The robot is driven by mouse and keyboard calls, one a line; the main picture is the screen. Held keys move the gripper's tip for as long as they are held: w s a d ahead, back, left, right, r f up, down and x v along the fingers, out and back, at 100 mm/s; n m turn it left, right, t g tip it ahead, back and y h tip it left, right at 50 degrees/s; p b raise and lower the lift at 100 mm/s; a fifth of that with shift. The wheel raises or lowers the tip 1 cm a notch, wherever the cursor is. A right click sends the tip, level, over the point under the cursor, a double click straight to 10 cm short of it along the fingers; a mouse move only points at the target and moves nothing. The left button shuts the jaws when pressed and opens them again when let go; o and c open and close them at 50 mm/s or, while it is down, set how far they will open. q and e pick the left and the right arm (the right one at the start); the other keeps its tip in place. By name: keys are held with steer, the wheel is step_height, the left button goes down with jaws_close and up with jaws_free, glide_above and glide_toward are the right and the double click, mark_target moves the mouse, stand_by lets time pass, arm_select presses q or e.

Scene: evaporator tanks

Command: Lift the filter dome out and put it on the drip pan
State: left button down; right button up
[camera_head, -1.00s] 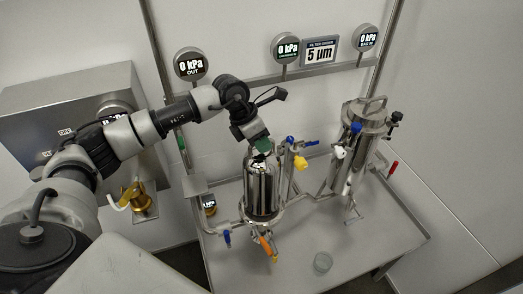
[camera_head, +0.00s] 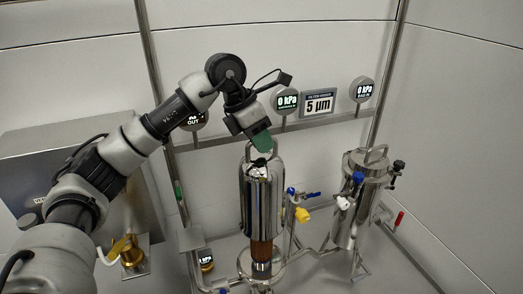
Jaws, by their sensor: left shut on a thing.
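The filter dome (camera_head: 262,200) is a tall, shiny steel cylinder with a rounded top. It hangs upright above its base (camera_head: 245,268), in the lower middle of the head view. My left gripper (camera_head: 261,150) has green fingertips and is shut on the top of the dome; the fingers hide part of the grip point. A brown filter cartridge (camera_head: 261,250) shows below the dome's lower rim, and its upper part is hidden inside the dome. I cannot make out which surface is the drip pan. My right gripper is not in view.
A second steel vessel (camera_head: 358,205) with a top handle stands to the right. A yellow-handled valve (camera_head: 303,215) and blue-handled pipework stand close to the dome's right side. A brass fitting (camera_head: 132,253) is at left.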

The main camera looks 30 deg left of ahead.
arm_select(q)
steer(key=shift+r+p, duration=1.2)
steer(key=shift+r, duration=0.45)
steer(key=shift+f, duration=0.1)
steer(key=shift+f+b, duration=0.35)
steer(key=shift+f, duration=0.05)
